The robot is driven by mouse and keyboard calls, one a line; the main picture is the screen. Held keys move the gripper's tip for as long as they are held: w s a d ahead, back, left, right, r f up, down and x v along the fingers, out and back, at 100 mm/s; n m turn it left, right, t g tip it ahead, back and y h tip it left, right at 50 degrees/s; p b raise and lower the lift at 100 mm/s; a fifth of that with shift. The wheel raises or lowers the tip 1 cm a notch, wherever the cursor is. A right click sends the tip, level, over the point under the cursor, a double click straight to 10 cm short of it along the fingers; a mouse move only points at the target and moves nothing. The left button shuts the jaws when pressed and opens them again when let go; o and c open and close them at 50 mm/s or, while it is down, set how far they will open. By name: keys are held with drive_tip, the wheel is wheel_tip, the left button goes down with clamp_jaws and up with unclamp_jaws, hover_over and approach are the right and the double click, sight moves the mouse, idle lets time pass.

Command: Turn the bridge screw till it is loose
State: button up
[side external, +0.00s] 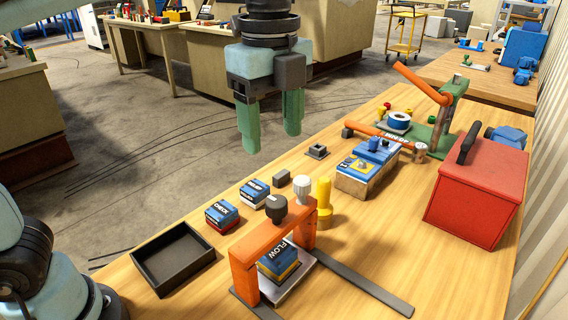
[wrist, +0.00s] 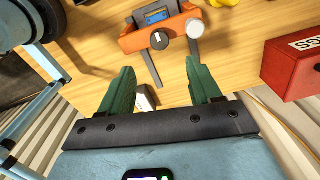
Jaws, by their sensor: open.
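An orange bridge (side external: 270,249) stands upright on the wooden bench over a blue-and-yellow block marked FLOW (side external: 280,262). A dark grey knob (side external: 276,207) and a white ribbed knob (side external: 302,188) stand on top of it; I cannot tell which is the bridge screw. In the wrist view the bridge (wrist: 148,39) is at the top, with the dark knob (wrist: 160,40) in its middle and the white knob (wrist: 194,28) to the right. My gripper (side external: 271,142) is open and empty, hanging above and apart from the bridge. Its green fingers (wrist: 162,72) are spread wide.
A black tray (side external: 173,258) and two small labelled boxes (side external: 222,215) lie left of the bridge. A yellow post (side external: 324,200) stands close behind it. A red toolbox (side external: 475,190) and an orange-armed press (side external: 430,115) are to the right. Flat grey bars extend along the bench from the bridge.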

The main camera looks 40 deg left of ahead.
sight(275, 200)
wheel_tip(275, 200, down, 12)
drive_tip(key=shift+d+r, duration=0.1)
drive_tip(key=shift+d, duration=0.05)
idle(0.6)
drive_tip(key=c, duration=1)
drive_tip(key=shift+c, duration=0.2)
